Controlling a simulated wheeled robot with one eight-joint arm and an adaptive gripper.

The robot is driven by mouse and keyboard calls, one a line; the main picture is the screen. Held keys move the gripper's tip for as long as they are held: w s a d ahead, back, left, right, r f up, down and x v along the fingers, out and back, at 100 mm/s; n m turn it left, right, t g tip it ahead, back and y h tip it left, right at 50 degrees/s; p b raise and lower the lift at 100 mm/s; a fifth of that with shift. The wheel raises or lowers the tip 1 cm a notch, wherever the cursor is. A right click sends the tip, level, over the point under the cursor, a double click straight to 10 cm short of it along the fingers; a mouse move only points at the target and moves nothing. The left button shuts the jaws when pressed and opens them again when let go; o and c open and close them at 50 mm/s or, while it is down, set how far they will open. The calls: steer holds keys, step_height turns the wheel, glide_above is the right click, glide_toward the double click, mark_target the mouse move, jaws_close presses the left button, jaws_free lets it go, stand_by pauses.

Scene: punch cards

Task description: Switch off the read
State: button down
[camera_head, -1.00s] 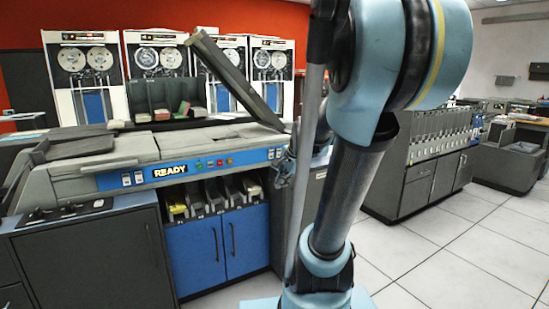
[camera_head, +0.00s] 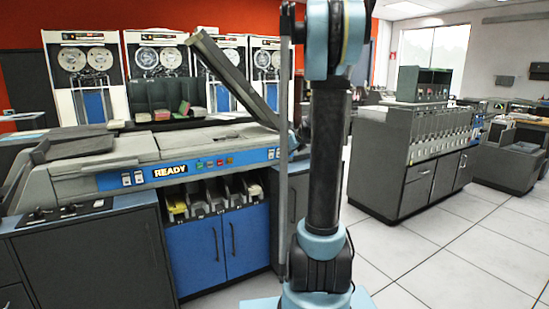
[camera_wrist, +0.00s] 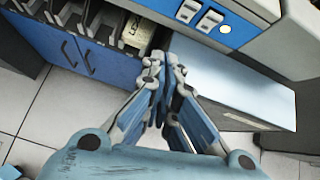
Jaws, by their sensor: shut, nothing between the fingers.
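The grey card machine has a blue control strip (camera_head: 190,168) with a READY sign, coloured buttons and white rocker switches at both ends. One switch pair (camera_head: 132,178) is at the left end and another (camera_head: 274,154) at the right end. In the wrist view, two white switches (camera_wrist: 198,16) and a round pale light (camera_wrist: 225,28) sit on the blue strip at the top. Their labels are too small to read. My gripper (camera_wrist: 165,76) is shut and empty, below and apart from these switches in the picture. In the head view it is mostly hidden by my arm.
Card bins (camera_head: 212,195) sit below the strip, above blue cabinet doors (camera_head: 218,243). A raised grey lid (camera_head: 237,80) slants over the machine's right end. A grey cabinet (camera_head: 420,150) stands to the right. The tiled floor (camera_head: 430,245) between is clear.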

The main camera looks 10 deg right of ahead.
steer(key=shift+w+d+m+t, duration=0.15)
steer(key=shift+w+d+m, duration=0.2)
steer(key=shift+w+m, duration=0.3)
steer(key=shift+w+d+m+t, duration=0.15)
steer(key=shift+w+d+m, duration=0.25)
steer(key=shift+w, duration=0.4)
steer(key=shift+f, duration=0.1)
glide_toward(271, 158)
step_height(271, 158, down, 3)
steer(key=shift+w+a+r, duration=0.15)
steer(key=shift+w+a, duration=0.2)
steer(key=shift+w, duration=0.45)
steer(key=shift+w+a+r, duration=0.1)
steer(key=shift+w+a, duration=0.25)
steer(key=shift+w, duration=0.45)
